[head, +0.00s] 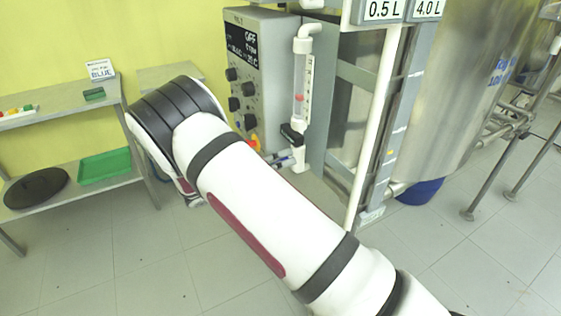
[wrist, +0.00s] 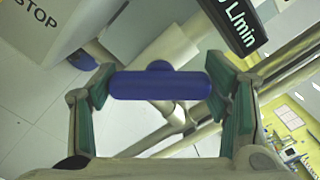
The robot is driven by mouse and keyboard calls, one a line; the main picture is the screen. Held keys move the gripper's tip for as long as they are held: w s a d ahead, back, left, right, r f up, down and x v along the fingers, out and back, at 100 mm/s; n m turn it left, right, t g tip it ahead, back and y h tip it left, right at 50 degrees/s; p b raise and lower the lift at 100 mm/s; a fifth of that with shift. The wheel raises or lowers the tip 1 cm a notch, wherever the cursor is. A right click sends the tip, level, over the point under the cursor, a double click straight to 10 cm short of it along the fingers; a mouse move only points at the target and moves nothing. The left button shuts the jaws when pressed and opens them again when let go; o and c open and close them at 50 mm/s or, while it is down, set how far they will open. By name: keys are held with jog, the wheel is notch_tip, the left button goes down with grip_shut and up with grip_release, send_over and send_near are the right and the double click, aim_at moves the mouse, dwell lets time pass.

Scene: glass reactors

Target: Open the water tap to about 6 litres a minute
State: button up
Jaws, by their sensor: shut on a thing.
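The water tap's blue bar handle (wrist: 160,86) lies across the wrist view, with its stem and a pale pipe behind it. My gripper (wrist: 162,88) is shut on the handle, one green-padded finger at each end. A black readout (wrist: 238,22) above right shows "L/min" with its number cut off, so the flow cannot be read. In the head view, the flow meter (head: 302,75) is an upright clear tube with a red float (head: 299,98). My gripper is mostly hidden behind my arm there.
A grey control box (head: 262,70) with black knobs reads OFF, left of the meter. A metal frame post (head: 385,130) and a steel vessel (head: 470,80) stand to the right. A shelf with a green tray (head: 104,166) is at left. Tiled floor is clear.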

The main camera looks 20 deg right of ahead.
jog(key=shift+n, duration=1.3)
jog(key=o, duration=1.2)
jog(key=shift+c, duration=0.2)
jog(key=s+a, duration=0.2)
jog(key=a, duration=0.9)
jog(key=shift+s+a, duration=0.15)
jog(key=shift+a, duration=0.25)
